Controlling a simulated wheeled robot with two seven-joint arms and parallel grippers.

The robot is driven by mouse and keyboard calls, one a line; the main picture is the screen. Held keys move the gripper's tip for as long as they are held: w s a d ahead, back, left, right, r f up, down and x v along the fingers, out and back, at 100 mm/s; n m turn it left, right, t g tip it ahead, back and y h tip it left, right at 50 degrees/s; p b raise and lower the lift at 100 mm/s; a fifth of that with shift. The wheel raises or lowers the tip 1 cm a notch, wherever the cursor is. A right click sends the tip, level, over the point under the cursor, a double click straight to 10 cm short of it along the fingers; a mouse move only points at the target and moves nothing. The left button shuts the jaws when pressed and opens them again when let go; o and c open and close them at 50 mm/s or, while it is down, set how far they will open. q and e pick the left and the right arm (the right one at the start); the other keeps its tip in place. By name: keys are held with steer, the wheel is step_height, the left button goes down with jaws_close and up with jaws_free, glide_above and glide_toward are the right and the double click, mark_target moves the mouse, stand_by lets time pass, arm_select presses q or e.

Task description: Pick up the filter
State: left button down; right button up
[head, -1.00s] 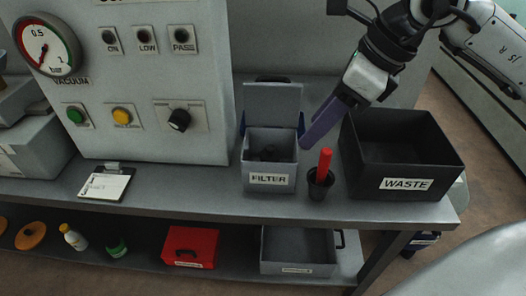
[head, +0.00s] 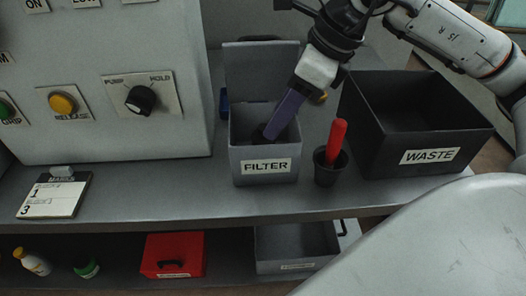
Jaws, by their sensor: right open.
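A grey box labelled FILTER (head: 265,178) stands on the bench with its lid (head: 262,72) raised at the back. A dark object, likely the filter (head: 258,133), shows low inside it, mostly hidden. My right gripper (head: 268,132) reaches down into the box from the upper right, its purple fingers inside the opening near the dark object. Its fingers overlap in this view, but it is open. It does not visibly hold anything. My left gripper is not in view.
A dark cup with a red-handled tool (head: 337,140) stands right beside the box. A black WASTE bin (head: 428,130) is further right. The control panel (head: 110,135) rises at the left. A clipboard (head: 54,195) lies on the bench (head: 200,200). The lower shelf holds a red box (head: 172,254).

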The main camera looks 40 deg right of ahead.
mark_target(264, 141)
steer(key=x, duration=0.8)
steer(key=shift+f, duration=0.3)
steer(key=c, duration=0.8)
steer(key=shift+r, duration=0.1)
steer(key=shift+c, duration=0.2)
